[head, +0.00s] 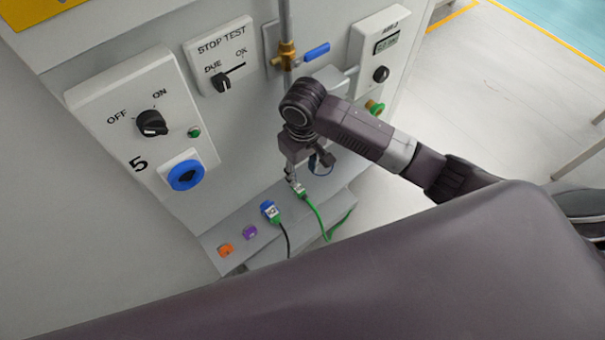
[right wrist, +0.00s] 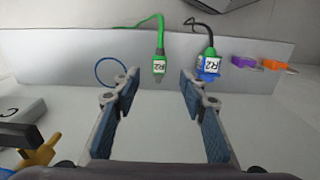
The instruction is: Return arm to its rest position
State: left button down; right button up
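My right arm reaches in from the right in the head view, and its gripper (head: 303,172) points down over the sloped connector ledge (head: 215,248). In the right wrist view the gripper (right wrist: 160,85) is open, with blue-padded fingers apart and nothing between the pads. A green plug (right wrist: 159,66) with a label and green cable shows just beyond the fingertips, between them in the picture; it also shows close to the fingers in the head view (head: 298,189). Whether they touch I cannot tell. My left gripper is not in view.
A blue plug (head: 269,211) with a black cable, a purple port (head: 250,233) and an orange port (head: 225,250) line the ledge. Behind stand the OFF/ON switch panel (head: 125,85), the stop test panel (head: 218,50), and a pipe with a blue-handled valve (head: 316,52). Open floor lies right.

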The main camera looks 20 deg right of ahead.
jog(key=shift+a, duration=0.1)
dwell(0.4)
jog(key=s+a+f+t+y, duration=0.15)
jog(key=s+a, duration=0.25)
jog(key=s, duration=0.5)
jog(key=s+d+r+m+t+h, duration=0.1)
jog(key=s+d+r+m+t, duration=0.15)
jog(key=s+d, duration=0.75)
notch_tip(320, 180, down, 26)
jog(key=s+f+g, duration=0.1)
jog(key=g, duration=0.1)
jog(key=s+d+f, duration=0.1)
jog(key=s+f, duration=0.6)
jog(key=s, duration=0.1)
jog(key=s+d+f+g, duration=0.1)
jog(key=s+d+f, duration=0.1)
jog(key=s+f, duration=0.6)
jog(key=shift+s+d+n, duration=0.3)
jog(key=shift+s+n, duration=0.1)
jog(key=shift+n, duration=0.05)
jog(key=shift+f+h, duration=0.1)
jog(key=shift+h, duration=0.15)
